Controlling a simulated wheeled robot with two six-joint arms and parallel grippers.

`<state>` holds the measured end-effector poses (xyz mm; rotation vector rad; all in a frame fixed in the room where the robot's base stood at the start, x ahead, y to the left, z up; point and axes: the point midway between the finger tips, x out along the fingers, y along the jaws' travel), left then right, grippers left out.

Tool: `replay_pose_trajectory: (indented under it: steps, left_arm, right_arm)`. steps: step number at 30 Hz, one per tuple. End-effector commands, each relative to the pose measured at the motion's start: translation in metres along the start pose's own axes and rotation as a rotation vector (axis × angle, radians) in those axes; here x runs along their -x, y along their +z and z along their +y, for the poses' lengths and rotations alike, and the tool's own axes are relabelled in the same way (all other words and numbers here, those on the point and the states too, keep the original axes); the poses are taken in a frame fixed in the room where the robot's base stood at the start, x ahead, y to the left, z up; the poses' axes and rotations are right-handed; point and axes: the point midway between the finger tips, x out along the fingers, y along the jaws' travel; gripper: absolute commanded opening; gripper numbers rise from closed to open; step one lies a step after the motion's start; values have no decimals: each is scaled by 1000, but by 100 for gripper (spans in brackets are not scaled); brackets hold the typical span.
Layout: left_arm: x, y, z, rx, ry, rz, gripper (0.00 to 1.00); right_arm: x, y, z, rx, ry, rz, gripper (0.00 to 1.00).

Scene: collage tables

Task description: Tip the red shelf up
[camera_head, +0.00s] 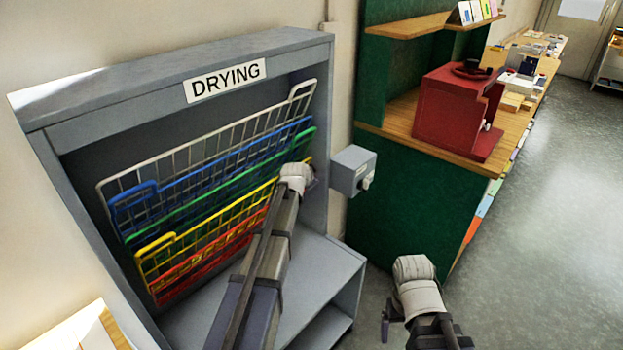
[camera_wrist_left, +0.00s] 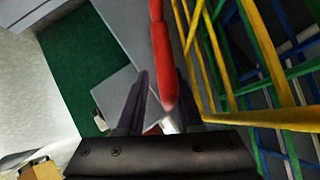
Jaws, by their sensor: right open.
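The red shelf (camera_head: 205,268) is the lowest coloured wire shelf in the grey drying rack (camera_head: 175,65). It hangs tilted, and my left arm hides part of it in the head view. In the left wrist view, a red bar of the shelf (camera_wrist_left: 161,50) runs between the two dark fingers of my left gripper (camera_wrist_left: 162,78). The fingers look apart, with a narrow gap beside the bar. In the head view the left fingers are hidden behind the wrist. My right gripper (camera_head: 388,326) is open, low at the right of the rack, away from the shelves, and mostly hidden.
White, blue, green and yellow wire shelves (camera_head: 165,252) hang tilted above the red one. A grey box (camera_head: 352,170) sits on the rack's right side. A green cabinet (camera_head: 400,205) with a wooden top and red machine (camera_head: 450,110) stands right. The floor further right is clear.

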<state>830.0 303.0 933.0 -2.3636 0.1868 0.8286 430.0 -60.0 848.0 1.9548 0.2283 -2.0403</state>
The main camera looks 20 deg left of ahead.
Motion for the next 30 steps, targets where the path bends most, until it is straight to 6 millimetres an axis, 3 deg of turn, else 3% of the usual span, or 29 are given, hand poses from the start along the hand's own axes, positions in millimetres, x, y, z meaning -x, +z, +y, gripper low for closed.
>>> replay_pose_trajectory:
  steps: [3,14,27,30]
  left_arm:
    - [0,0,1,0,2,-1,45]
    - [8,0,1,0,3,-2,45]
    - [72,-1,0,-1,2,-1,45]
    - [79,0,0,-1,2,-1,45]
  right_arm:
    - [0,0,0,0,0,0,90]
    - [5,0,0,0,0,0,90]
    - [45,3,4,0,0,0,90]
    - [48,3,5,0,0,0,90]
